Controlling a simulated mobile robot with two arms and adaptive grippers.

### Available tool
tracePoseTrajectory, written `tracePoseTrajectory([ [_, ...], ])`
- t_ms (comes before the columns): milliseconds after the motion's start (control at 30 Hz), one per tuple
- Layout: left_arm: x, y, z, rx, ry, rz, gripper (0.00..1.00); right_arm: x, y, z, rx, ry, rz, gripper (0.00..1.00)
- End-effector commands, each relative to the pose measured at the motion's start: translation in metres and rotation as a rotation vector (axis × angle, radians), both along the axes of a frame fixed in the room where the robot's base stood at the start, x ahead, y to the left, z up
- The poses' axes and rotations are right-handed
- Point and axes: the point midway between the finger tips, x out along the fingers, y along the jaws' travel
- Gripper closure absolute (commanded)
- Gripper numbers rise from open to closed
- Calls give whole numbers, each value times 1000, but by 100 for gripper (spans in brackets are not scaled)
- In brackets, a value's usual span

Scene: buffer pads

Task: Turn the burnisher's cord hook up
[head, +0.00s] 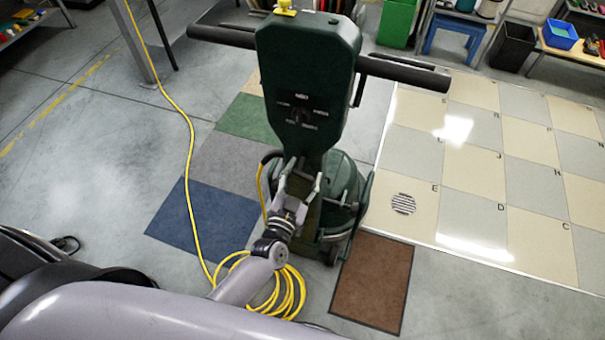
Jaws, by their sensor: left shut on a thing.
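The burnisher (308,85) stands upright in the middle of the head view, a dark green machine with black side handles and a dial on its panel. Its round base (345,195) is low behind my arm. My left gripper (300,168) is at the lower part of the upright housing, its fingers pointing up and closed on a small part there. That part appears to be the cord hook, but the fingers hide most of it, so its angle cannot be told. My right gripper is not in view.
A yellow cord (190,165) crosses the floor and lies coiled (290,300) below my left arm. Coloured pads, blue (185,225), green (248,117) and brown (375,280), lie around the burnisher. Lettered tiles (475,170) fill the right; bins and a blue stool (455,38) stand behind.

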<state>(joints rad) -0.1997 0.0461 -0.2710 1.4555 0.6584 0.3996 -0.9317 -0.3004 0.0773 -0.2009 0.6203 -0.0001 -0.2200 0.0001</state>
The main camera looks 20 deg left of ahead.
Motion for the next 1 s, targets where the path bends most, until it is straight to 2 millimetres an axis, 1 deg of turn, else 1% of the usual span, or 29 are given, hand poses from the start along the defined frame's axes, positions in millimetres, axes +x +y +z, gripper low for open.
tracePoseTrajectory([
  [500,0,1,10,-486,17,0,74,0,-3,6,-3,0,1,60],
  [1000,0,7,17,-961,32,-1,74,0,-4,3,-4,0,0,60],
])
